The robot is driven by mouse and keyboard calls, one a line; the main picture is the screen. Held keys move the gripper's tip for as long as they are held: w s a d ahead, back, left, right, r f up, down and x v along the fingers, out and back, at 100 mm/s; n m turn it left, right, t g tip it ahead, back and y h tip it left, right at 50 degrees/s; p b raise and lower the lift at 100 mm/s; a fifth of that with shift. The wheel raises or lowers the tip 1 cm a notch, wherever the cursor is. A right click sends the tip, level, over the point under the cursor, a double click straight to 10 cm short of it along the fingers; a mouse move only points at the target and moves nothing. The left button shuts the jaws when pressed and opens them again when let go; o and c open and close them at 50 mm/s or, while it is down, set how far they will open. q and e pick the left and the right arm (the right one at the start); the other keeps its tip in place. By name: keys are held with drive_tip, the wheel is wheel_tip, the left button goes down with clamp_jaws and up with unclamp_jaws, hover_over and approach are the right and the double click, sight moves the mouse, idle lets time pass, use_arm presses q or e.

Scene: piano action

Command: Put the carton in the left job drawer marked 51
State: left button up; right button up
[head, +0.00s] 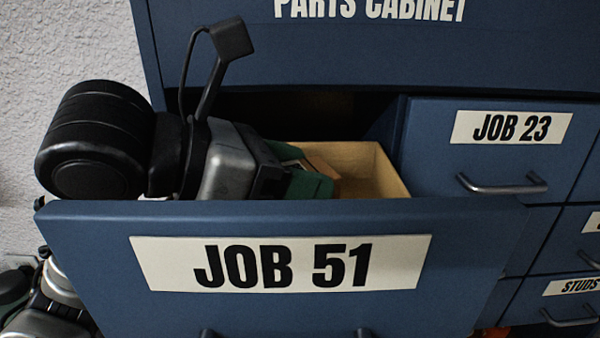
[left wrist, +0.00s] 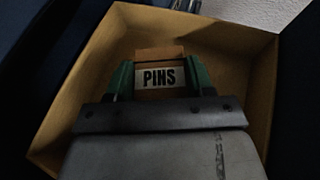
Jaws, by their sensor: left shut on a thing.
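The job drawer marked 51 (head: 460,250) is pulled open, with its blue front and white label facing me and its pale wooden inside showing behind. My left gripper (head: 318,180) reaches over the front panel into the drawer from the left. Its green fingers are shut on a small brown carton (head: 322,166), mostly hidden by the fingers and the drawer front. In the left wrist view the carton (left wrist: 159,55) shows a white PINS label between the fingers, within the drawer walls (left wrist: 85,75). I cannot tell whether it touches the drawer floor. My right gripper is not in view.
The JOB 23 drawer (head: 430,150) is shut at the right, with more shut drawers below it. The cabinet's upper panel (head: 350,50) overhangs the open drawer's back. The drawer floor around the carton looks bare.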

use_arm(q)
drive_tip(key=shift+w+a+f, duration=0.2)
drive_tip(key=shift+a+f, duration=0.1)
drive_tip(key=shift+a, duration=0.2)
drive_tip(key=shift+a+f+b, duration=0.1)
drive_tip(key=shift+f+b, duration=0.05)
drive_tip(key=shift+b, duration=0.2)
drive_tip(key=shift+s+d+f, duration=0.2)
drive_tip(key=shift+d, duration=0.1)
drive_tip(key=o, duration=0.9)
drive_tip(key=shift+w, duration=0.1)
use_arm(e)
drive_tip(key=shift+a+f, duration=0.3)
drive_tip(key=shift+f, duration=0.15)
use_arm(q)
drive_tip(key=shift+r, duration=0.1)
